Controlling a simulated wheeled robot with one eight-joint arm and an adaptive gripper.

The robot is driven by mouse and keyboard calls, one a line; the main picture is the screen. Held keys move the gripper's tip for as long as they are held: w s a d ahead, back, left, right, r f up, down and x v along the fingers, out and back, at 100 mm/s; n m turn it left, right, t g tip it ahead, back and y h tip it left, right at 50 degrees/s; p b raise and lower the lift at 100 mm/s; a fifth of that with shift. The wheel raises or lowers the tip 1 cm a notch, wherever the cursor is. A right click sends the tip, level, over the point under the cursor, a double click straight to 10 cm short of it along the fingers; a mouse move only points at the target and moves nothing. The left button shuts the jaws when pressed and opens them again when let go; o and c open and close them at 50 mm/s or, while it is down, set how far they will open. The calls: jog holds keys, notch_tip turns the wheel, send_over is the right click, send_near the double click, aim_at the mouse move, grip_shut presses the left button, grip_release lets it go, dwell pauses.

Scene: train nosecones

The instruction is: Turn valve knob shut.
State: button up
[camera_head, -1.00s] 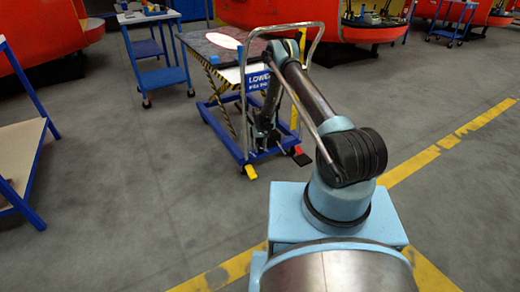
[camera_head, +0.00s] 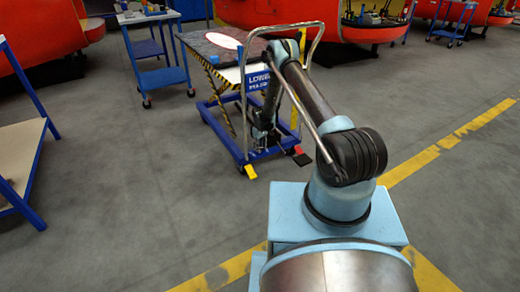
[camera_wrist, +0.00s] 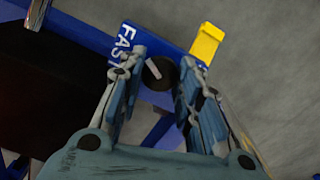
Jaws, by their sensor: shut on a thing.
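The valve knob (camera_wrist: 152,82) is a small dark round knob with a pale line across it. In the wrist view it sits between the two fingers of my gripper (camera_wrist: 158,72), beside a blue bar with white lettering. My gripper is shut on the knob, with a finger on either side. In the head view my gripper (camera_head: 264,128) is low at the near end of the blue lift cart (camera_head: 240,148), behind its push handle. The knob cannot be made out there.
A yellow pedal (camera_wrist: 206,43) stands right of the knob; it also shows in the head view (camera_head: 250,171). The cart's grey push handle (camera_head: 316,50) arches around my arm. A blue shelf table (camera_head: 20,170) stands at left. Floor between them is clear.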

dwell(0.3)
jog(key=o, duration=1.1)
jog(key=shift+r, duration=3.75)
jog(key=shift+s, duration=0.1)
